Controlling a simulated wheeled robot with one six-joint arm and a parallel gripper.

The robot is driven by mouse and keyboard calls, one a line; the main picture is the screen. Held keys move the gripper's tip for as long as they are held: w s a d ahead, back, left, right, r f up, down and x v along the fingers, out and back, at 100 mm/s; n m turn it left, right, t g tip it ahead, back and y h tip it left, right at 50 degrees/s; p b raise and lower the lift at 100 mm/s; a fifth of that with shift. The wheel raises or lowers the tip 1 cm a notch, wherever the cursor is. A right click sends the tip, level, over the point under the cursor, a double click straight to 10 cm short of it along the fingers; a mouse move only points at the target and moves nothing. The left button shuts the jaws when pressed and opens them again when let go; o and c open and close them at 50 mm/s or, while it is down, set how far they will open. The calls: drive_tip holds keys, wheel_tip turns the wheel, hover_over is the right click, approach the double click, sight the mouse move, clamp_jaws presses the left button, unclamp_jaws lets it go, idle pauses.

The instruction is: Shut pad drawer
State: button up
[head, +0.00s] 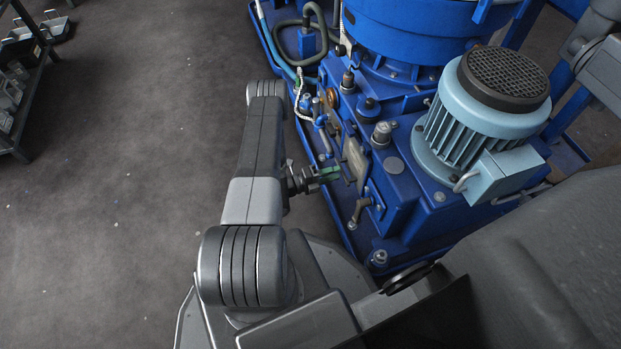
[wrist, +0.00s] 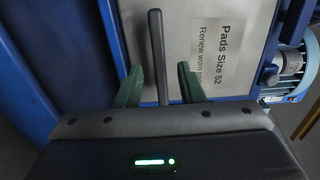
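The pad drawer's pale front (wrist: 178,38) fills the upper middle of the wrist view. Its label (wrist: 216,52) reads "Pads Size 52". A dark bar handle (wrist: 157,50) stands out from this front. My gripper (wrist: 160,76) has its two green fingers on either side of the bar, with a visible gap on each side, so it is open around it. In the head view my gripper (head: 332,173) is at the side of the blue skid, close to the pale drawer front (head: 356,157). How far the drawer stands out cannot be told.
The blue skid (head: 405,205) carries a pale blue motor (head: 470,115) right of the drawer. A dark lever (head: 360,210) and fittings sit close to my gripper. A rack with parts (head: 22,75) stands far left. The floor between is clear.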

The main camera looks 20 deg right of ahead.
sight(343, 170)
drive_tip(key=w+a+p, duration=0.1)
drive_tip(key=a, duration=0.8)
drive_tip(key=shift+a+p, duration=0.2)
drive_tip(key=shift+p, duration=0.2)
drive_tip(key=shift+d, duration=0.1)
drive_tip(key=shift+s+d+b, duration=0.25)
drive_tip(key=shift+d+b, duration=0.3)
drive_tip(key=shift+d, duration=1.7)
drive_tip(key=shift+s+d+b, duration=0.3)
drive_tip(key=shift+d+b, duration=0.25)
drive_tip(key=shift+d, duration=1.65)
drive_tip(key=shift+s+d+b, duration=0.25)
drive_tip(key=shift+d+b, duration=0.3)
drive_tip(key=shift+d, duration=1.7)
drive_tip(key=shift+a, duration=0.1)
